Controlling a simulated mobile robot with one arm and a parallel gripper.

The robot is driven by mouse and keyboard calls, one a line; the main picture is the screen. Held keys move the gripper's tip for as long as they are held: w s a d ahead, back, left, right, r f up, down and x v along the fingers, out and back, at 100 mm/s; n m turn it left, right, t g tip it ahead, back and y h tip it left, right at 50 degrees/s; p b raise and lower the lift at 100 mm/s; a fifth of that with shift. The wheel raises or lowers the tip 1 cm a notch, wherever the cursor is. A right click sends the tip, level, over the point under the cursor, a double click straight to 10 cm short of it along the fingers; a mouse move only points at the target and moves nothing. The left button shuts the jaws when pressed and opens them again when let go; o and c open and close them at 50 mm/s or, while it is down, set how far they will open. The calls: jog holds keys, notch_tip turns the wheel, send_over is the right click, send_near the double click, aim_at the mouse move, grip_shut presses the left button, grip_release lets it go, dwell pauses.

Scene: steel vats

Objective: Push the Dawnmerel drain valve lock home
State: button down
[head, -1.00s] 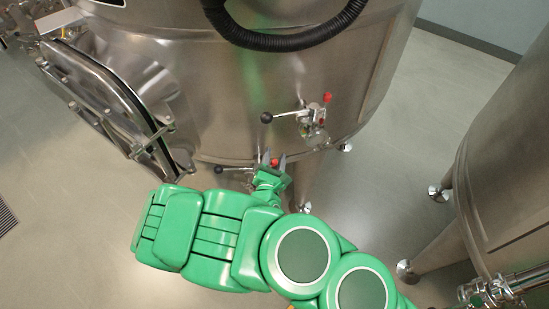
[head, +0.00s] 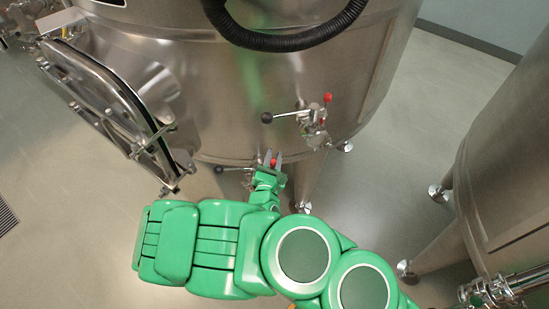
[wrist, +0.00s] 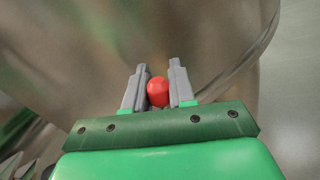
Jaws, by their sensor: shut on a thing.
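A steel vat (head: 230,100) fills the middle of the head view. At its lower edge is a low valve with a black ball-ended handle (head: 219,169) and a red lock knob (head: 273,162). My gripper (head: 274,156) is at this red knob, with a grey finger on either side of it. In the wrist view the red knob (wrist: 158,91) sits between the two fingers of my gripper (wrist: 161,75), which is shut on it. Most of the valve body is hidden behind my gripper and arm. I cannot read any name on the vat.
A second valve with a black ball handle (head: 266,117) and a red knob (head: 327,97) sits just above. An oval hatch (head: 110,95) juts out at left. A black hose (head: 290,40) hangs above. Another vat (head: 510,160) stands at right. Floor is clear between.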

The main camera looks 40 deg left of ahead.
jog(key=shift+s+a+r+n+t+y, duration=0.1)
jog(key=shift+s+a+n+t+y, duration=0.15)
jog(key=shift+n, duration=0.8)
jog(key=shift+s+a+r+n+t+y, duration=0.15)
jog(key=shift+s+a+n, duration=0.2)
jog(key=shift+n, duration=0.7)
jog(key=c, duration=1)
grip_release()
jog(key=shift+c, duration=0.2)
jog(key=shift+v, duration=3.85)
